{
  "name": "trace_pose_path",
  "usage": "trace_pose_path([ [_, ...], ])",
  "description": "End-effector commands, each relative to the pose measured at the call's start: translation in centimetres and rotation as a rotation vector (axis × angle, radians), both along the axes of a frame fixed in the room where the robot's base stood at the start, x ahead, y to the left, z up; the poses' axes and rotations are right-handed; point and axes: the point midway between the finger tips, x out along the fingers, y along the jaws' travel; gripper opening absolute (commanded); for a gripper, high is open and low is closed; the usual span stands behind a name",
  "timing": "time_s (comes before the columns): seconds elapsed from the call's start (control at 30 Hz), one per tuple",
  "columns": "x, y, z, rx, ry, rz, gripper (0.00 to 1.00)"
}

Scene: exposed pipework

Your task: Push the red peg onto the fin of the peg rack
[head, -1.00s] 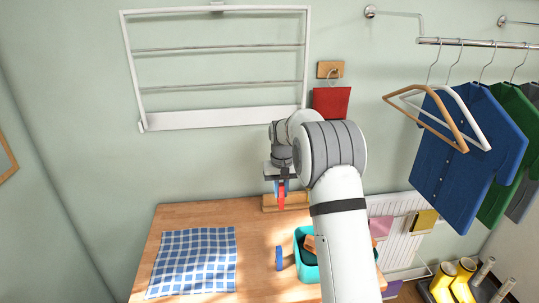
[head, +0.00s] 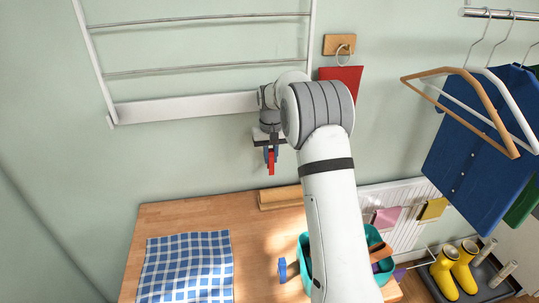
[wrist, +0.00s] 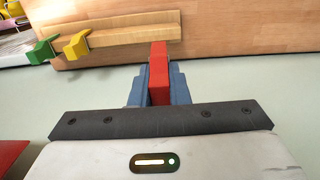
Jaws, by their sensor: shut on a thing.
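The red peg (head: 271,162) is held between the blue fingers of my gripper (head: 271,155), its end pointing down in the head view. It also shows upright between the fingers in the wrist view (wrist: 158,72). The wooden peg rack (head: 278,198) lies at the back edge of the table, below the gripper and apart from the peg in the head view. In the wrist view the rack (wrist: 125,32) carries a yellow peg (wrist: 77,45) and a green peg (wrist: 42,51) at its left part. My arm hides the rack's right part in the head view.
A blue checked cloth (head: 187,265) lies on the wooden table (head: 255,235). A small blue object (head: 282,270) stands beside a teal basket (head: 305,245), partly behind my arm. A red cloth (head: 345,82) hangs on the wall nearby. A white drying rack (head: 190,107) is above left.

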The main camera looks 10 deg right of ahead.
Motion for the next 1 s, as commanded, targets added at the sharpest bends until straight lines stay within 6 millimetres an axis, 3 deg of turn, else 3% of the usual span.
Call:
trace_pose_path([
  [0.37, -0.1, 0.1, -1.3, 0.000, 0.000, 0.001, 0.00],
  [1.0, -0.1, 0.2, -6.4, 0.000, 0.000, 0.002, 0.00],
])
